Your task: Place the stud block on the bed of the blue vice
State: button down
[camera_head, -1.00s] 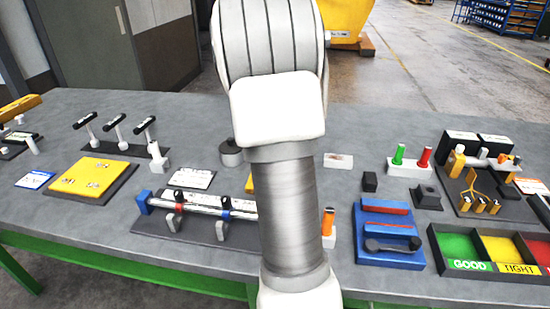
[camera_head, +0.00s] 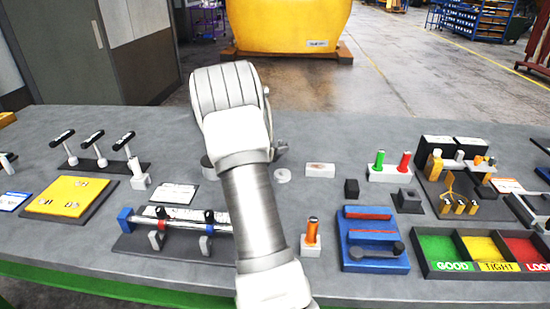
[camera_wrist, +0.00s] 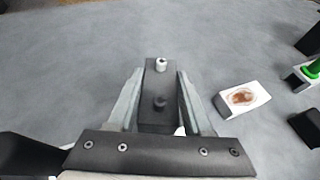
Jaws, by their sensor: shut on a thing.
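The stud block (camera_wrist: 158,112) is a dark grey block with a pale metal stud at its far end and a dark round knob or hole nearer me. My gripper (camera_wrist: 158,88) is shut on it, one finger along each side. I cannot tell how far it is above the bench. In the head view, my gripper (camera_head: 280,150) shows only partly past my arm, over the back of the bench. The blue vice (camera_head: 375,262) stands near the front edge, right of my arm, with red-faced jaws and a dark handle. It is outside the wrist view.
A white block with a brown patch (camera_head: 320,170) lies right of my gripper. A small black block (camera_head: 351,188) and a red-and-green peg stand (camera_head: 390,174) are further right. An orange-handled tool (camera_head: 313,232) stands left of the vice. Coloured bins (camera_head: 425,274) are to its right.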

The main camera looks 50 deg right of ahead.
jog(key=shift+w, duration=0.25)
jog(key=shift+f, duration=2)
jog(key=shift+f+b, duration=0.2)
jog(key=shift+b, duration=0.3)
jog(key=shift+c, duration=1.6)
grip_release()
